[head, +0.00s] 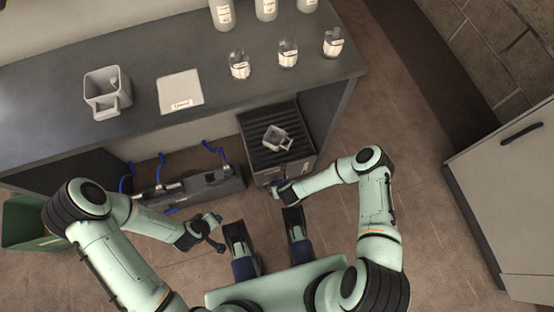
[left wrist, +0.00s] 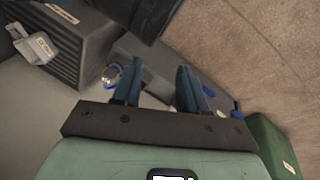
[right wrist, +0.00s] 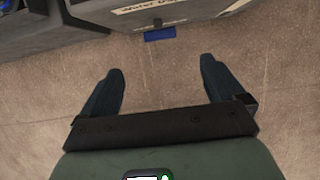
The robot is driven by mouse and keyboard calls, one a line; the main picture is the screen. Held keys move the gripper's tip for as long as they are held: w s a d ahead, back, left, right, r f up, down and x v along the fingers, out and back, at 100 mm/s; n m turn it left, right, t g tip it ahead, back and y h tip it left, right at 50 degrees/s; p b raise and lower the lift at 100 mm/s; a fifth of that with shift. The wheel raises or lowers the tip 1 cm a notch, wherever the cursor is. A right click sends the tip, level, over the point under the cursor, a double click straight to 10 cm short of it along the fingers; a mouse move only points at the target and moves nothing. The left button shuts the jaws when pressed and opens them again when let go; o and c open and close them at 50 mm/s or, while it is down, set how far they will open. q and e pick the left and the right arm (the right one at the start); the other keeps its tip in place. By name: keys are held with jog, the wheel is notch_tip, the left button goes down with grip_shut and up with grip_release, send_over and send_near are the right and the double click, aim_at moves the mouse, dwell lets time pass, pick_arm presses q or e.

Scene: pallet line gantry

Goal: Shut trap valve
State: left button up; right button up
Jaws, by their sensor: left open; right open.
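Under the bench stands a long grey unit (head: 205,187) with blue fittings on and around it. In the right wrist view a blue tab (right wrist: 160,34) hangs below a front labelled "Water", the rest of the label cut off. I cannot tell for sure whether this tab is the trap valve's handle. My right gripper (right wrist: 162,85) is open and empty, with bare floor between its fingers and the tab beyond them. It is in front of the ribbed box in the head view. My left gripper (left wrist: 160,85) is open and empty, with the grey unit partly visible beyond its fingers.
A ribbed dark box (head: 262,150) carries a grey jug (head: 278,138). A green bin (head: 30,224) is at far left. The bench top (head: 140,65) holds another jug (head: 107,92), a white plate (head: 181,92) and several jars. A cabinet (head: 515,200) stands at right.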

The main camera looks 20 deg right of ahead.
aim_at(277, 182)
jog(key=b+x, duration=0.5)
jog(key=x, duration=0.6)
jog(key=shift+w+f+b, duration=0.2)
jog(key=shift+f+b, duration=0.15)
pick_arm(q)
jog(key=s+a+f+g, duration=0.2)
jog(key=s+f+g, duration=0.2)
jog(key=s+f, duration=0.5)
jog(key=shift+s+n, duration=0.3)
jog(key=shift+s, duration=0.35)
pick_arm(e)
jog(key=shift+w+f, duration=0.25)
jog(key=shift+f, duration=0.25)
pick_arm(q)
jog(key=shift+w, duration=0.1)
pick_arm(e)
jog(key=shift+a, duration=0.1)
jog(key=c, duration=1)
